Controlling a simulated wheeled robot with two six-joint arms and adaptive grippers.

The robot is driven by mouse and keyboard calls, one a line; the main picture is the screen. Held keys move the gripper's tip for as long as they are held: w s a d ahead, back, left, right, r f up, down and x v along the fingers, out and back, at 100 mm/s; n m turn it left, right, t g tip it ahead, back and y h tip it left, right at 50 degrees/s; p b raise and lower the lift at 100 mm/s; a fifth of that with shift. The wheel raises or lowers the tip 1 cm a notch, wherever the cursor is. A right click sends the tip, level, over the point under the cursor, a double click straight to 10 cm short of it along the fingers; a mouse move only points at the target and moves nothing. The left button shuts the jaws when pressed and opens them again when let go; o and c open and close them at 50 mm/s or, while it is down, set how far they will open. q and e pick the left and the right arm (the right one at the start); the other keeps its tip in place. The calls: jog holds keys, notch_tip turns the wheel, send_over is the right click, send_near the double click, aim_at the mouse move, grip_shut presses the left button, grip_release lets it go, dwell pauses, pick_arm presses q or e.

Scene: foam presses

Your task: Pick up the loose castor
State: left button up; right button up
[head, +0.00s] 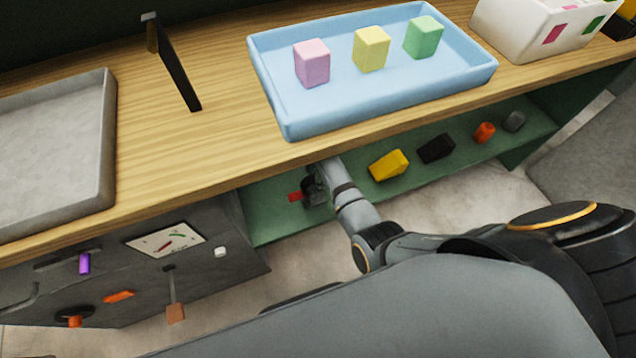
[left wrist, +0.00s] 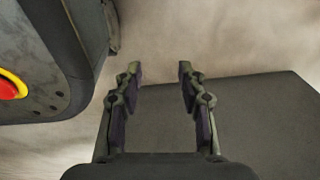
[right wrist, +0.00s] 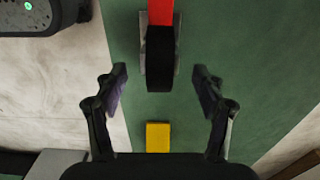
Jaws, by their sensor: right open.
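The loose castor (right wrist: 160,58), with a black wheel, grey side plates and a red part, lies on the green lower shelf in the right wrist view. In the head view only its red end (head: 295,197) shows clearly; my gripper hides most of the rest. My right gripper (right wrist: 160,76) is open, with one finger on each side of the wheel and gaps between. In the head view the right gripper (head: 314,189) is low under the bench edge. My left gripper (left wrist: 160,75) is open and empty over the floor.
On the green shelf (head: 268,225) lie a yellow block (head: 388,165), a black piece (head: 436,148), an orange piece (head: 484,132) and a grey piece (head: 514,121). Above is the wooden bench with a blue tray (head: 290,130). A dark panel (head: 235,255) stands left of the shelf.

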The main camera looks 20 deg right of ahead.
jog(key=shift+a+f+b, duration=0.15)
jog(key=shift+f+b, duration=0.35)
jog(key=shift+f, duration=0.45)
notch_tip(320, 180, down, 5)
jog(key=shift+a+b, duration=0.1)
jog(key=shift+b, duration=0.9)
jog(key=shift+f, duration=0.35)
pick_arm(q)
jog(key=w, duration=0.4)
jog(key=shift+w+d+r, duration=0.15)
jog(key=shift+w+r, duration=0.2)
jog(key=shift+w, duration=0.05)
pick_arm(e)
jog(key=shift+r, duration=0.1)
grip_shut()
